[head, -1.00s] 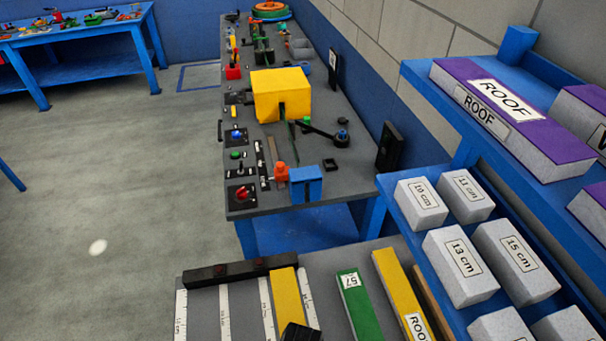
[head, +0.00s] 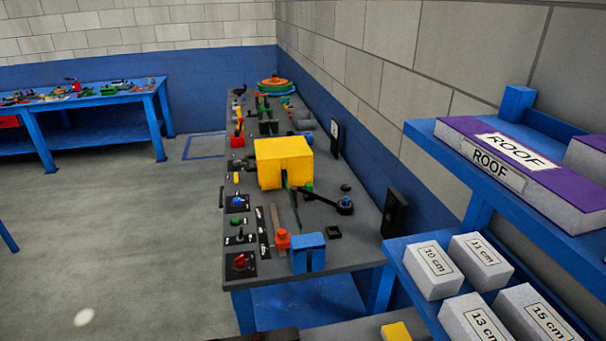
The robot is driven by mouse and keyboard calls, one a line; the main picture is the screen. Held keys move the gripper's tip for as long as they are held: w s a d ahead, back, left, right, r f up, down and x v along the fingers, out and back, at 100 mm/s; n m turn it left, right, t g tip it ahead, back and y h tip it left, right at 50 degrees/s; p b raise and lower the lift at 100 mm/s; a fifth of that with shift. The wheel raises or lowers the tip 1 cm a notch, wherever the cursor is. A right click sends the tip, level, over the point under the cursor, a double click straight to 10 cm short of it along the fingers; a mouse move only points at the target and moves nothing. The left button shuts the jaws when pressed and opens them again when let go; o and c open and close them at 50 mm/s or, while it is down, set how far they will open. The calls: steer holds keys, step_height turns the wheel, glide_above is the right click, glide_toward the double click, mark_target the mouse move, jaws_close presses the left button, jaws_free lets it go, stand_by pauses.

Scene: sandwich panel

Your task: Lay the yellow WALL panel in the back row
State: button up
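No panel with a readable WALL label is in view. The end of a yellow strip (head: 397,331) shows at the bottom edge; no label on it can be read here. A purple-topped grey panel marked ROOF (head: 530,165) lies on the upper blue shelf (head: 455,143) at the right. Part of another purple-topped panel (head: 588,158) is cut off by the right edge. My gripper is out of view.
Grey blocks marked 10 cm (head: 434,270), 11 cm (head: 482,262), 13 cm and 15 cm sit on the lower shelf. A cluttered grey bench (head: 355,240) with a yellow box (head: 283,162) stands ahead. Open floor (head: 110,220) lies left.

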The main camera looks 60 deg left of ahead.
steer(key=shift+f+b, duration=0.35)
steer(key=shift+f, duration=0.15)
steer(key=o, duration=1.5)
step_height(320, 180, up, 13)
